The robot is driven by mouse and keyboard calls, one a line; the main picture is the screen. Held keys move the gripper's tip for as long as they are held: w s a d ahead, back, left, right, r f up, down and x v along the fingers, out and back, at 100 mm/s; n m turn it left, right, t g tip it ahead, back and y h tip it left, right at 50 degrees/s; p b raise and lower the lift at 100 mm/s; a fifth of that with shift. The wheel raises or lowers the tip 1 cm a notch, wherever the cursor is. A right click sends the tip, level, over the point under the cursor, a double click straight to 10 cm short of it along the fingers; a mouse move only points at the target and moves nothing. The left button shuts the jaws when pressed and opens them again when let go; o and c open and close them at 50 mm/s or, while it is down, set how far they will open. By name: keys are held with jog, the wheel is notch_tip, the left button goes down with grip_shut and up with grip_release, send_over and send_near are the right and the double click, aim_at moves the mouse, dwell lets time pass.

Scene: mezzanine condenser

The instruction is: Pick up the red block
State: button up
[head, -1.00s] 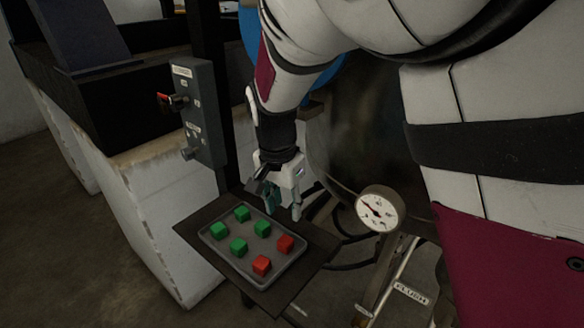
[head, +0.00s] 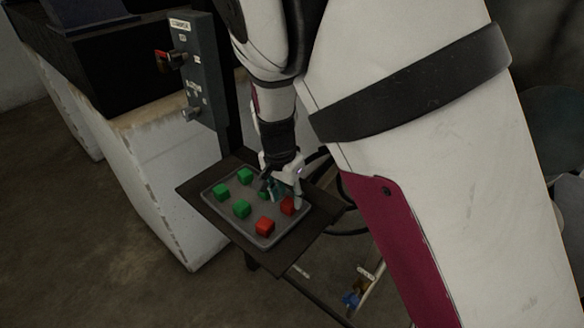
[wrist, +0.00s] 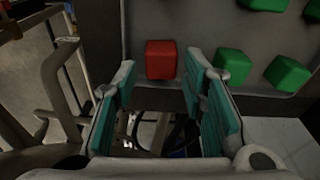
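Two red blocks sit on a grey tray (head: 216,213) in the head view. One red block (head: 265,226) is at the tray's near edge, in plain view. The other red block (head: 288,205) is at the right, partly covered by my gripper (head: 284,193). In the wrist view my gripper (wrist: 160,80) is open and empty, with its teal-padded fingers apart. A red block (wrist: 160,60) shows beyond the gap between the fingertips. I cannot tell how far the tips are from it.
Several green blocks share the tray, one at the left (head: 222,190) and one at the back (head: 245,175); another is partly behind my gripper. The tray lies on a dark stand (head: 197,190). A grey control box (head: 197,75) with a red handle rises behind it.

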aim_at(289, 202)
jog(key=f, duration=0.3)
jog(key=shift+w+d+f, duration=0.15)
jog(key=shift+w+f, duration=0.2)
jog(key=shift+w, duration=0.05)
jog(key=c, duration=0.9)
jog(key=shift+r, duration=0.1)
